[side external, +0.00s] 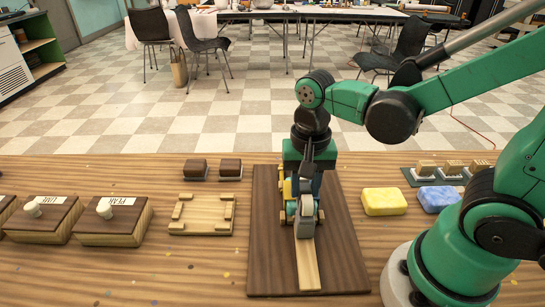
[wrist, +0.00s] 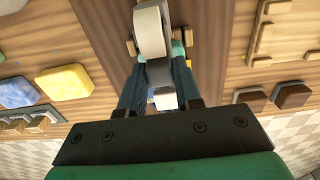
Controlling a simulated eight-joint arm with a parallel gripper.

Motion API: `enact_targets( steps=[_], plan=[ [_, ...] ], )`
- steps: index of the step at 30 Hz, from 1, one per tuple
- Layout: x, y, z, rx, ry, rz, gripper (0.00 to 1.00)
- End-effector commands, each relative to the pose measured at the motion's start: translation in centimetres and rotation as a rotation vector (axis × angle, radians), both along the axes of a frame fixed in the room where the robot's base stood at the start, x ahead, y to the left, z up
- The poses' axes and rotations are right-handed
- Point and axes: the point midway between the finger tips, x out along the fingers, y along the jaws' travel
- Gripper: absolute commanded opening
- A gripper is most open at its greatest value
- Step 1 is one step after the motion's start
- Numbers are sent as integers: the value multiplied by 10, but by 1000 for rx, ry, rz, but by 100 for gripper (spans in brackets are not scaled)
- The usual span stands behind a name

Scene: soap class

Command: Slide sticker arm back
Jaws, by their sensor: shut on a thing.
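The sticker arm (side external: 306,213) is a small device with a cream roller and teal and yellow parts. It sits over a light wood strip (side external: 307,268) on a dark brown board (side external: 265,260). My gripper (side external: 305,188) points down over it. In the wrist view, my gripper's dark blue fingers (wrist: 158,76) are closed on a grey part of the sticker arm, just behind its cream roller (wrist: 151,28). The fingers and palm hide much of the device's back.
A yellow soap (side external: 384,201) and a blue soap (side external: 438,199) lie right of the board. Stamps (side external: 450,170) stand behind them. An empty wooden frame (side external: 201,216), two brown-topped blocks (side external: 213,167) and lidded boxes (side external: 112,220) are on the left. The board's front is clear beside the strip.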

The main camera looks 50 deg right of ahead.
Motion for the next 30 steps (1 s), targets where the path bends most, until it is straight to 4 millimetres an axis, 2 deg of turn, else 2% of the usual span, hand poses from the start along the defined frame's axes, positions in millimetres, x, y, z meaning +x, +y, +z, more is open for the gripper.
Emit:
enact_targets(
  steps=[12, 18, 26, 27, 30],
  plan=[
    [-52, 54, 1, 2, -1, 9, 0],
    [-62, 64, 0, 6, -1, 2, 0],
    [-63, 64, 0, 6, 2, 1, 0],
    [-63, 64, 0, 5, 2, 1, 37],
    [-63, 63, 0, 4, 1, 1, 61]
  ],
)
